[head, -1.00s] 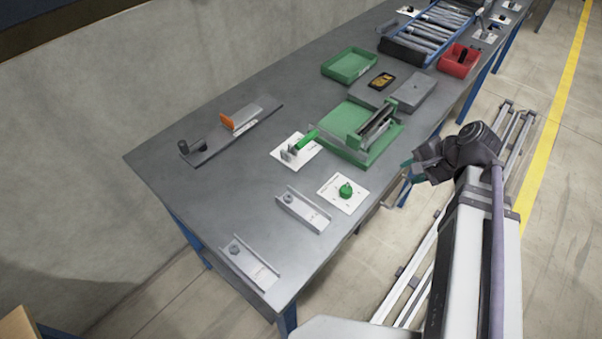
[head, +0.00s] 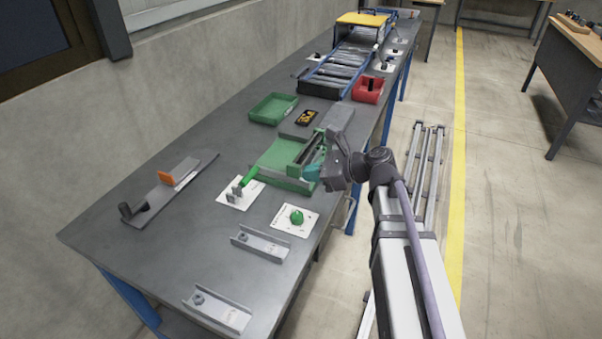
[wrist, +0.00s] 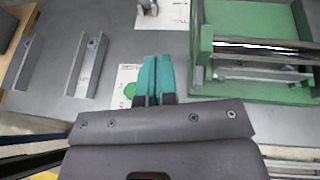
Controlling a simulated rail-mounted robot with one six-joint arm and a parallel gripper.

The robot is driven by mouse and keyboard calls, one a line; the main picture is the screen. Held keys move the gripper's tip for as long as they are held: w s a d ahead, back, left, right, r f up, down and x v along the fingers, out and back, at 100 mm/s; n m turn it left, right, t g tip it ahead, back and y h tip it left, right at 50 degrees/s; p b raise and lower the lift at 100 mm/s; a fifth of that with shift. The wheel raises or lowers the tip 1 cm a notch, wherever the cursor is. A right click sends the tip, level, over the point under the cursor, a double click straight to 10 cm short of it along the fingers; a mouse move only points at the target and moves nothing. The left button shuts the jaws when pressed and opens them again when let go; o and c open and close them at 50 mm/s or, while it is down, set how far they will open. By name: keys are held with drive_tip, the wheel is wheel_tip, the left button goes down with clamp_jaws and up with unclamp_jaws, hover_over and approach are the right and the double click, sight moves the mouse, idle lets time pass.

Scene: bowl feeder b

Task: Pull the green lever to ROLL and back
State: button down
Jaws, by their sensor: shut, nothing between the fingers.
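The green lever (head: 249,175) stands tilted on a small grey bracket, on a white label plate (head: 236,200) near the middle of the table. Its label is too small to read. My gripper (head: 313,172) has teal fingers and is shut and empty. In the head view it is above the table's right side, in front of the green roller unit (head: 282,165) and right of the lever, apart from it. In the wrist view my gripper's fingers (wrist: 156,76) lie together; the lever's grey bracket (wrist: 148,7) shows at the top edge, with the lever's handle out of view.
A green knob (head: 297,217) on a white plate is near the right edge; in the wrist view my fingers partly cover it. Two grey channels (head: 262,243) (head: 220,310) lie in front. Behind are a green tray (head: 258,112) and a red bin (head: 367,92).

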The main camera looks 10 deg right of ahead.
drive_tip(key=b+x, duration=0.1)
drive_tip(key=x, duration=0.3)
drive_tip(key=b+x, duration=0.1)
drive_tip(key=x, duration=0.2)
drive_tip(key=shift+w+a+f+b, duration=0.1)
drive_tip(key=shift+a+f+b, duration=0.15)
drive_tip(key=shift+f+b, duration=0.15)
drive_tip(key=shift+w+a+r+p, duration=0.2)
drive_tip(key=shift+a+r+p, duration=0.15)
drive_tip(key=shift+a, duration=0.25)
drive_tip(key=shift+w+a+r+p, duration=0.25)
drive_tip(key=shift+a+r+p, duration=0.05)
drive_tip(key=shift+a, duration=0.3)
drive_tip(key=shift+w+a+r+p, duration=0.2)
drive_tip(key=shift+a+r+p, duration=0.15)
drive_tip(key=shift+a, duration=0.25)
drive_tip(key=shift+r, duration=0.1)
